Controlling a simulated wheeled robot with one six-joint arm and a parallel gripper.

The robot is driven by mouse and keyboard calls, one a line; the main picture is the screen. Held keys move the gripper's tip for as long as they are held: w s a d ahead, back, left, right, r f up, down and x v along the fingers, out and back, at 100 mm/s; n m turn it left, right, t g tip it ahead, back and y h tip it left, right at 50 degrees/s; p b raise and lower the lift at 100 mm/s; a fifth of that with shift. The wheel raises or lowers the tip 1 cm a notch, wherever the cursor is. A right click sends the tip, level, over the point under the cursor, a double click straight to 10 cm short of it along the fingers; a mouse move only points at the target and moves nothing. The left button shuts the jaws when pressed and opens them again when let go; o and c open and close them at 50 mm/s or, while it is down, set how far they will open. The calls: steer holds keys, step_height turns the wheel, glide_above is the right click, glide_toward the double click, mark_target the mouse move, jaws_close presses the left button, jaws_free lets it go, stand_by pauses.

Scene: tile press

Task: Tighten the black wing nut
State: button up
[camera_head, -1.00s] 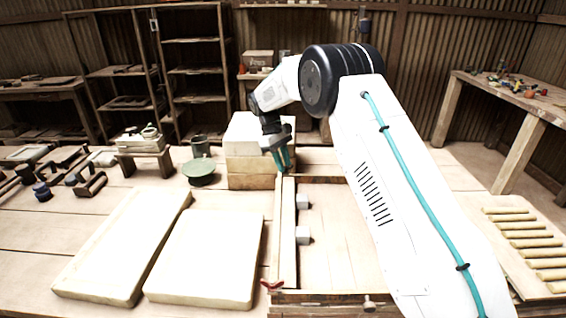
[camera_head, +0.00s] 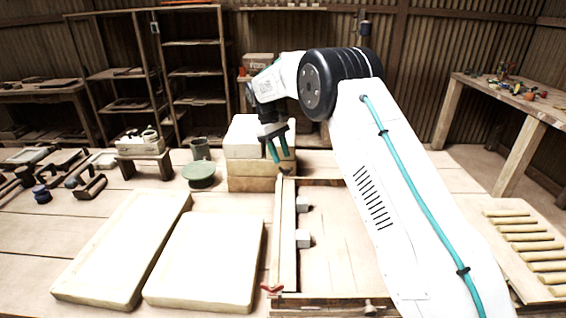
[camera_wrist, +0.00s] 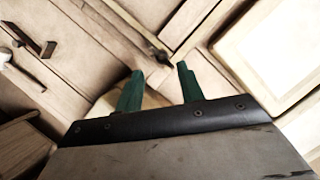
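The black wing nut is a small dark shape (camera_head: 285,172) at the far left corner of the wooden press frame (camera_head: 277,235). It also shows in the wrist view (camera_wrist: 160,56), just beyond my fingertips, where the frame's bars meet. Its exact turn is too small to tell. My gripper (camera_head: 280,161) has two green fingers, which point down just above and slightly left of this corner. In the wrist view the fingers (camera_wrist: 158,75) stand apart with nothing between them. A red wing nut (camera_head: 271,288) sits at the near left corner of the frame.
Stacked pale blocks (camera_head: 262,183) stand right behind and left of the corner. Two pale slabs (camera_head: 205,258) lie left of the frame. Wooden rollers (camera_head: 525,243) lie on a board at the right.

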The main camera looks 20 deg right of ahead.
steer(key=v, duration=0.3)
steer(key=shift+w+r, duration=0.1)
steer(key=shift+r, duration=0.15)
steer(key=shift+m, duration=0.7)
steer(key=s+f, duration=0.3)
steer(key=shift+s+a, duration=0.1)
steer(key=shift+s, duration=0.1)
steer(key=s+d+r+m+y, duration=0.1)
steer(key=s+r, duration=0.3)
steer(key=s, duration=0.6)
steer(key=s+d+r+m+t, duration=0.1)
steer(key=s+r+m, duration=0.1)
steer(key=s+r, duration=0.5)
steer(key=s+d+r+m+y, duration=0.1)
steer(key=s+r, duration=0.1)
steer(key=s, duration=1)
steer(key=s+d+m+t, duration=0.1)
steer(key=s+t, duration=0.3)
steer(key=s, duration=1.6)
steer(key=shift+r+m+y, duration=0.3)
steer(key=shift+r, duration=0.15)
